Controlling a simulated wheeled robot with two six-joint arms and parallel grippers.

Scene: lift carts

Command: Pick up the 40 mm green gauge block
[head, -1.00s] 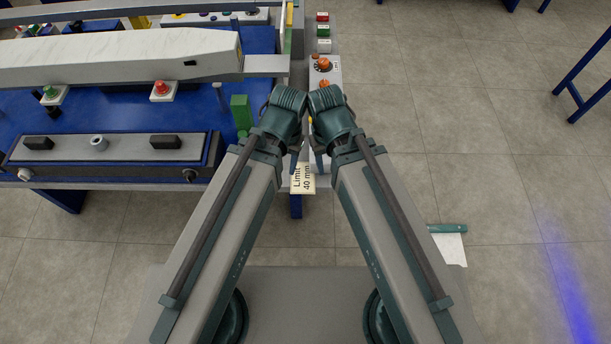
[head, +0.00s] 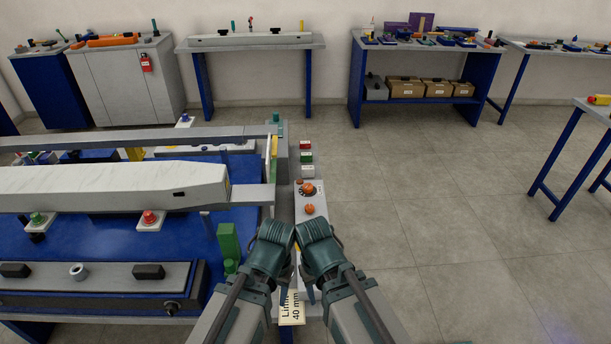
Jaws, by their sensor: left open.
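A green block (head: 228,243) stands upright near the right end of the blue lift-cart table (head: 190,225); I cannot read a size on it. A card reading "Limit 40 mm" (head: 292,312) shows below my wrists, partly covered. My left gripper (head: 284,297) is open, pointing down, right of the green block and apart from it. My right gripper (head: 311,293) is beside it, also pointing down; its jaws are too small to judge.
A grey beam (head: 110,188) lies across the table behind the green block. A control panel with orange knobs (head: 309,192) and small red, green and white blocks (head: 306,158) line the right edge. Several benches (head: 425,55) stand by the back wall.

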